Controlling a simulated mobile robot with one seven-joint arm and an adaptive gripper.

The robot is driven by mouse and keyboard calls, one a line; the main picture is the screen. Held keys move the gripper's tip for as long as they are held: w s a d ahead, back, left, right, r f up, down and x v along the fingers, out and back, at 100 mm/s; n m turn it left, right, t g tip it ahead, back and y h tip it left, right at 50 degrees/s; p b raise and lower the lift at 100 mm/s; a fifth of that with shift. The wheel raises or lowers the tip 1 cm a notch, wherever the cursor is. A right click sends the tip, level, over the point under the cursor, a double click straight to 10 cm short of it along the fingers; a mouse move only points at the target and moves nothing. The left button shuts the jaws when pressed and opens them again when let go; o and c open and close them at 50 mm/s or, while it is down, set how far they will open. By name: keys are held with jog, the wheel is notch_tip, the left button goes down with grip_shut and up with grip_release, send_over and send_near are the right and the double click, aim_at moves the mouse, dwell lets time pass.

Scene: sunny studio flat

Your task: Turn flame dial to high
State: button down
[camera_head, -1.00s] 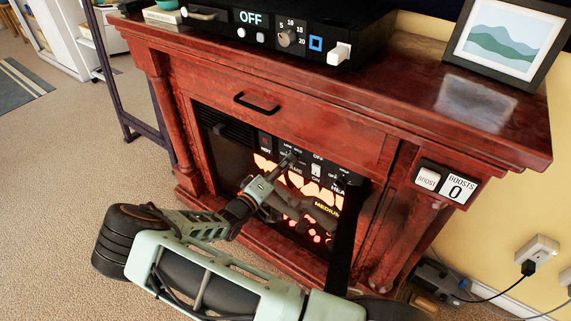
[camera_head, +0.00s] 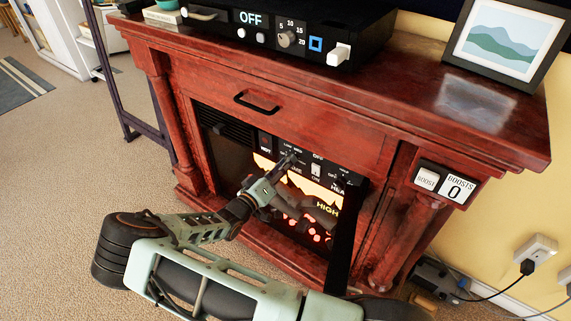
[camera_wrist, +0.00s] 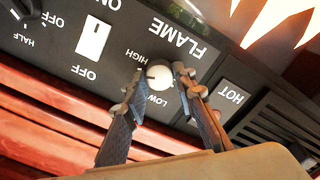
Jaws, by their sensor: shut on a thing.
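The flame dial (camera_wrist: 159,75) is a round pale knob on the black heater panel. The wrist view shows it upside down, with LOW and HIGH lettering beside it and FLAME printed close by. My gripper (camera_wrist: 160,84) is shut on the dial, one finger on each side. In the head view my gripper (camera_head: 284,165) reaches the panel and hides most of the dial. The fireplace screen (camera_head: 327,208) below shows HIGH in yellow, over pale flames. The dial's exact pointer angle is hard to read.
A white ON/OFF switch (camera_wrist: 93,40) and a HOT label (camera_wrist: 231,96) flank the dial closely. The red mantel (camera_head: 330,85) juts out above my arm and carries a black device (camera_head: 335,40) and a framed picture (camera_head: 505,40). A boost panel (camera_head: 445,183) is at the right.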

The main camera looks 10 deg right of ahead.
jog(key=shift+a, duration=0.1)
jog(key=c, duration=1.6)
grip_release()
jog(key=v, duration=1.2)
jog(key=shift+r, duration=0.15)
